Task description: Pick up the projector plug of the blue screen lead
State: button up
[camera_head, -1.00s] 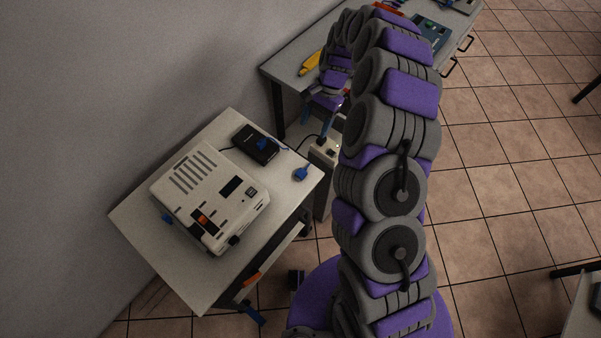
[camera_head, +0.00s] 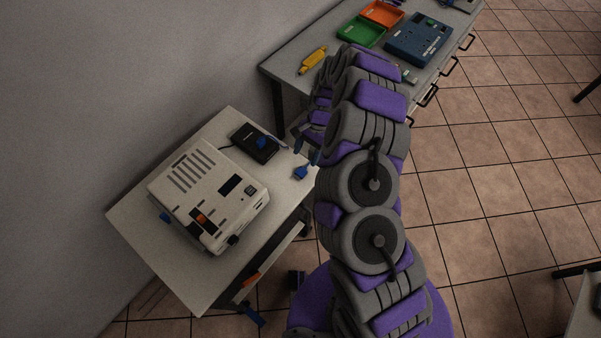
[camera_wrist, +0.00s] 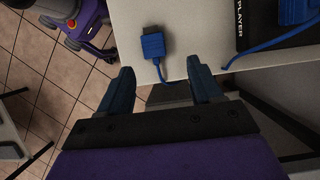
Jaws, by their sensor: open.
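A blue plug (camera_head: 301,173) lies near the right edge of the white table (camera_head: 140,226). In the wrist view the blue plug (camera_wrist: 154,45) lies on the white top, with a short piece of blue lead running from it towards the table edge. My gripper (camera_wrist: 160,80) is open and empty, its two dark blue fingers apart. The plug shows ahead of the gap between the fingertips, not between them. In the head view my gripper (camera_head: 306,143) is partly hidden by my arm, just beyond the plug. A second blue connector (camera_head: 263,142) sits on the black player box (camera_head: 255,144).
A cream projector-like device (camera_head: 210,195) fills much of the white table. A grey bench (camera_head: 290,68) behind holds a yellow tool (camera_head: 313,61), a green tray (camera_head: 359,32), an orange tray (camera_head: 382,15) and a blue case (camera_head: 420,42).

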aim_at(304, 169)
jog(key=shift+d+b+x, duration=0.2)
jog(key=shift+b+x, duration=0.1)
jog(key=shift+x, duration=1)
jog(key=shift+d+b+x, duration=0.2)
jog(key=shift+b+x, duration=0.1)
jog(key=shift+x, duration=1.05)
jog(key=shift+s, duration=0.15)
grip_shut()
